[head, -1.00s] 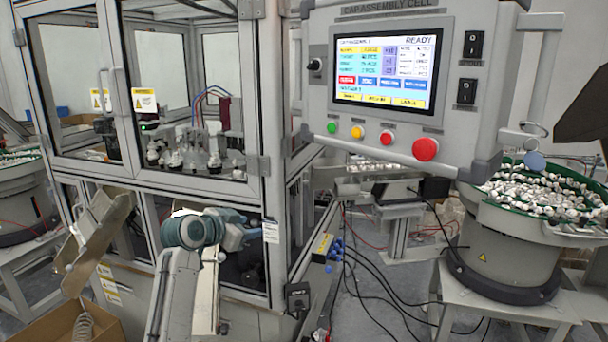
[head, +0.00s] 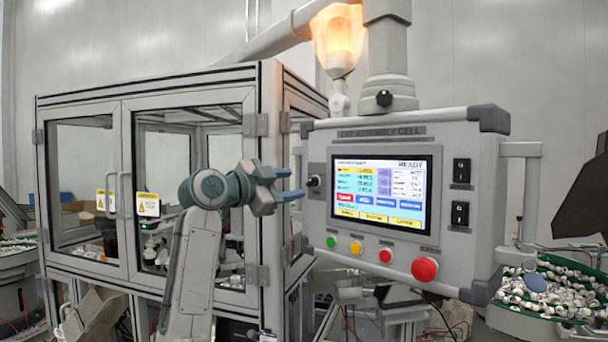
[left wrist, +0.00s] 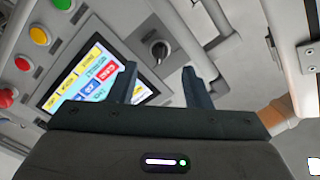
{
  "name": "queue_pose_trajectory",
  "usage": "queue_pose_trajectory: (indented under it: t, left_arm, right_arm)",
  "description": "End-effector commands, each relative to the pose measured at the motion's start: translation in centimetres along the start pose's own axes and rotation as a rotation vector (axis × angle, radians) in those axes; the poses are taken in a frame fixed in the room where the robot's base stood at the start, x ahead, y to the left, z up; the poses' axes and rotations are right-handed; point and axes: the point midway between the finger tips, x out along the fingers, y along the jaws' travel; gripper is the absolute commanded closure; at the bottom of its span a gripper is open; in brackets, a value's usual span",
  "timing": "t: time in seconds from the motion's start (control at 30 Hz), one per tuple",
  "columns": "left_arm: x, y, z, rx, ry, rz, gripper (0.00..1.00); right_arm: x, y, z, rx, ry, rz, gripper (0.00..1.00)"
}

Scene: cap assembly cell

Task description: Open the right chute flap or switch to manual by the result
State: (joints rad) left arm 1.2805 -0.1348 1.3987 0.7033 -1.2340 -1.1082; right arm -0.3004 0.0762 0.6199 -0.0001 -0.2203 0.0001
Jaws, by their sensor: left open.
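The control panel (head: 462,150) shows a lit screen (head: 380,190) reading READY. A black rotary switch (head: 315,182) sits on the panel's left side, left of the screen. My left gripper (head: 300,184) is open and empty, with its blue-grey fingers pointing right toward the switch. In the left wrist view the switch (left wrist: 160,50) shows beyond and between the two fingertips (left wrist: 160,75), apparently apart from them. The chutes are mostly out of the head view; part of one chute (head: 92,315) shows at the lower left. My right gripper is not in view.
Green, yellow and red buttons (head: 386,255) line the panel's lower edge, with a large red button (head: 424,269) at their right. The glazed cabinet (head: 190,92) stands behind my left arm. An orange lamp (head: 338,40) glows above. A bowl of caps (head: 550,290) is at right.

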Motion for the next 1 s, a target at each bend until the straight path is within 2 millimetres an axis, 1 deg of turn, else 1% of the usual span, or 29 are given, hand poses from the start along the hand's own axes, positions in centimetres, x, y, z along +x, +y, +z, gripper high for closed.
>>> queue_pose_trajectory:
  t: [0.03, 0.2, 0.3, 0.43, 0.67, 0.7, 0.77, 0.9, 1.0]
  left_arm:
    - [1.1, -0.3, -0.4, -0.004, 0.000, 0.004, 0.56]
    - [3.7, -0.2, -0.3, -0.003, 0.000, 0.003, 0.56]
    - [4.6, -0.2, -0.1, -0.002, -0.001, 0.001, 0.56]
    - [5.2, 0.0, 0.0, -0.001, -0.001, 0.000, 0.56]
    - [5.2, 0.0, 0.1, -0.001, -0.001, 0.000, 0.56]
    - [5.2, 0.0, 0.1, -0.001, -0.001, 0.000, 0.59]
    - [5.2, 0.0, 0.1, -0.001, -0.001, 0.000, 0.71]
    - [5.2, 0.0, 0.1, -0.001, -0.001, 0.000, 0.99]
    - [5.2, 0.0, 0.1, -0.001, -0.001, 0.000, 1.00]
  right_arm:
    - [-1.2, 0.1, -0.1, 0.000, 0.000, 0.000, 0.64]
    - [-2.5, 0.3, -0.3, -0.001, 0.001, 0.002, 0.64]
    - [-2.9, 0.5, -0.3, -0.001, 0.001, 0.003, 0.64]
    - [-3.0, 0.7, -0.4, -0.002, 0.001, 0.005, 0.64]
    - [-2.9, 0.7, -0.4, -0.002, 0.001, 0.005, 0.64]
    - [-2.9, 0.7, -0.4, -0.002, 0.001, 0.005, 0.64]
    - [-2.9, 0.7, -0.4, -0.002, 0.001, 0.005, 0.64]
    - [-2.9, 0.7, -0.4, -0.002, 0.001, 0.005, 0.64]
    - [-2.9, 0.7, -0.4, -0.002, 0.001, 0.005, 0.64]
